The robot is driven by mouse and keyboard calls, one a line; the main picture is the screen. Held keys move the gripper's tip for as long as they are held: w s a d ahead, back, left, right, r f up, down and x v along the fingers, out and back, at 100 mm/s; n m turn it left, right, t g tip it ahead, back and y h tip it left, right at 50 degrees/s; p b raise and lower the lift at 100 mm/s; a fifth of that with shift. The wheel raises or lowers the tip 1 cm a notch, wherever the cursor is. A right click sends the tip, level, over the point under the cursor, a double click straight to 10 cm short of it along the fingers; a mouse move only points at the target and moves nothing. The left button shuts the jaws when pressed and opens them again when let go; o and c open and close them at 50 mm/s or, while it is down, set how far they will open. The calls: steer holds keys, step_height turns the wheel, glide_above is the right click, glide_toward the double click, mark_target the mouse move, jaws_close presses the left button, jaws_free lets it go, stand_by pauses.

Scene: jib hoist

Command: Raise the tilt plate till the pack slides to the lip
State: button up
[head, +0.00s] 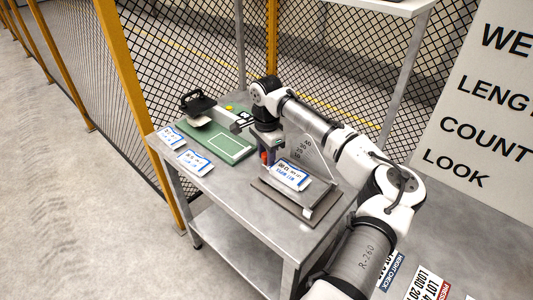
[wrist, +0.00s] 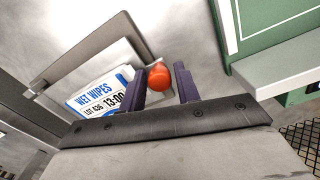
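The tilt plate (head: 268,186) lies on a metal table, with a raised lip (head: 321,203) along its right edge. The pack (head: 289,175), white and blue and marked as wet wipes, lies on the plate, apart from the lip. It also shows in the wrist view (wrist: 100,97). A red-orange ball knob (wrist: 159,76) sits between the fingertips of my gripper (wrist: 161,77) in the wrist view. The fingers are apart and look open around the knob; I cannot tell whether they touch it. In the head view my gripper (head: 265,154) is beside the plate, behind the pack.
A marked upright plate (head: 303,146) stands behind the pack, close to my arm. A green board (head: 222,143) with a black-handled device (head: 197,103) is at the left. Two more packs (head: 196,163) (head: 172,138) lie on the table's left. Mesh fence stands behind.

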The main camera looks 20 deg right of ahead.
steer(key=shift+c, duration=0.3)
jaws_close()
steer(key=shift+r, duration=0.15)
steer(key=shift+s+d+r+t+y+p, duration=0.35)
steer(key=shift+s+r+t+y+p, duration=0.25)
steer(key=shift+r, duration=0.7)
steer(key=shift+s+d+r+t+y+p, duration=0.35)
steer(key=shift+r+t+p, duration=0.35)
steer(key=shift+r, duration=0.55)
steer(key=shift+s+d+r+t+y+p, duration=0.4)
steer(key=shift+r+t, duration=0.4)
steer(key=shift+r, duration=0.5)
steer(key=shift+s+a, duration=0.1)
